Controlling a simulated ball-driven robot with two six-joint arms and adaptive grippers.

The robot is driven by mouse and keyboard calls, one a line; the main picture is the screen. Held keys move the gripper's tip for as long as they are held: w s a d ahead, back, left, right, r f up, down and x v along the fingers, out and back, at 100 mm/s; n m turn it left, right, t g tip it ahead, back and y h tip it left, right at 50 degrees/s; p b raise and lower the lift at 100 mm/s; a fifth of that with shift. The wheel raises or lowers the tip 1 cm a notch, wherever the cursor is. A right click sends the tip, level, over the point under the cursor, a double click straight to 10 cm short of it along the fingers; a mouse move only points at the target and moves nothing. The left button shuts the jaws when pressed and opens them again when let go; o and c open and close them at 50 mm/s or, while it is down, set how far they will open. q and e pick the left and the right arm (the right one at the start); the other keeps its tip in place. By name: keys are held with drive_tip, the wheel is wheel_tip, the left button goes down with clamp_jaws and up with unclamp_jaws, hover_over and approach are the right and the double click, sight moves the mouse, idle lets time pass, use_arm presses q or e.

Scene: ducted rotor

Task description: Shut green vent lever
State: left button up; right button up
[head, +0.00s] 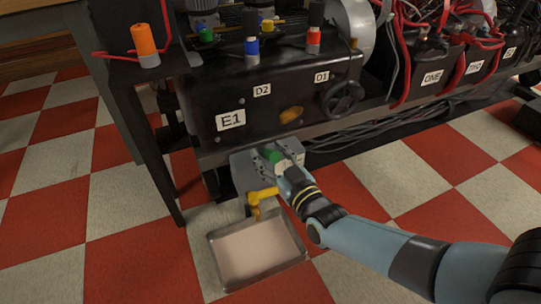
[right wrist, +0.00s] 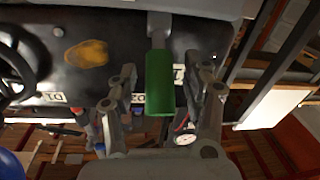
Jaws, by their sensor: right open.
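The green vent lever (head: 269,155) is at the front of the grey metal box below the black E1 panel. In the right wrist view, its green handle (right wrist: 159,82) hangs from a grey stem and lies between the two fingers of my right gripper (right wrist: 165,98). The fingers are open, with a visible gap on each side of the handle. In the head view, my right gripper (head: 279,164) is at the box and partly hides the lever. My left gripper is not in view.
A yellow tap (head: 262,196) sticks out below the grey box (head: 240,163), above a shallow metal tray (head: 214,262) on the checkered floor. The black panel (head: 200,112) with a handwheel (head: 342,98) overhangs the lever. Cables run along the right. Floor to the left is clear.

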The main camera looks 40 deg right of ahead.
clamp_jaws()
idle(0.4)
drive_tip(key=shift+w+r, duration=0.1)
